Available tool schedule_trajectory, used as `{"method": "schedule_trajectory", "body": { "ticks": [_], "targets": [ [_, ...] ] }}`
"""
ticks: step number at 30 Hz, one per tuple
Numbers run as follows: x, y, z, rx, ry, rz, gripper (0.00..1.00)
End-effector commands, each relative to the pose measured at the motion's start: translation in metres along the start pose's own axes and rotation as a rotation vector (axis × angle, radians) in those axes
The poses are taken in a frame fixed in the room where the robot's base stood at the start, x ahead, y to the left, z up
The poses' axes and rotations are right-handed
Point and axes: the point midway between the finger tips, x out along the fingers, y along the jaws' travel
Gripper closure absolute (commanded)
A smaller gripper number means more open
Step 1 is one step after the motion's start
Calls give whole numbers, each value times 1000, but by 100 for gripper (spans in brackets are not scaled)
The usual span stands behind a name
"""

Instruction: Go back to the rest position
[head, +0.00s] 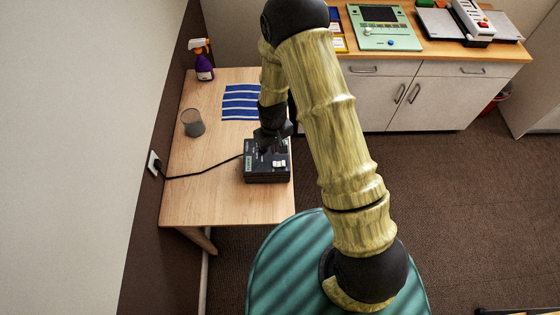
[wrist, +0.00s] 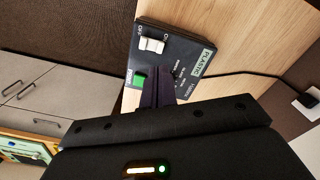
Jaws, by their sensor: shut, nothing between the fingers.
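My gripper (head: 270,140) hangs over the far edge of a black box (head: 266,174) on the wooden table. In the wrist view my gripper's dark fingers (wrist: 157,90) are together with nothing between them, in front of the box's top face (wrist: 178,52). I cannot tell whether the fingertips touch the box. The box has a white rocker switch (wrist: 151,45) marked ON and OFF, a green button (wrist: 140,80) and a label reading PLASTIC (wrist: 203,62). My arm reaches from the lower right across the head view.
The table (head: 225,205) also holds a purple spray bottle (head: 203,62), a grey cup (head: 193,123) and a blue-and-white striped sheet (head: 240,103). A black cable (head: 205,173) runs from the box to a wall socket (head: 153,163). A cabinet (head: 376,95) stands behind right. Brown floor lies open at right.

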Motion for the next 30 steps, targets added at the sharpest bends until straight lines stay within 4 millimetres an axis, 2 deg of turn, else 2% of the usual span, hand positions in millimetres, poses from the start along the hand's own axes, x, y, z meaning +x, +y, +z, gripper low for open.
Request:
{"method": "schedule_trajectory", "body": {
  "ticks": [15, 19, 23, 30],
  "targets": [
    [0, 0, 0, 0, 0, 0, 100],
    [-8, 4, 2, 13, 7, 2, 100],
    [-33, 15, 8, 55, 28, 7, 100],
    [-96, 41, 39, 173, 84, 20, 100]
  ]
}}
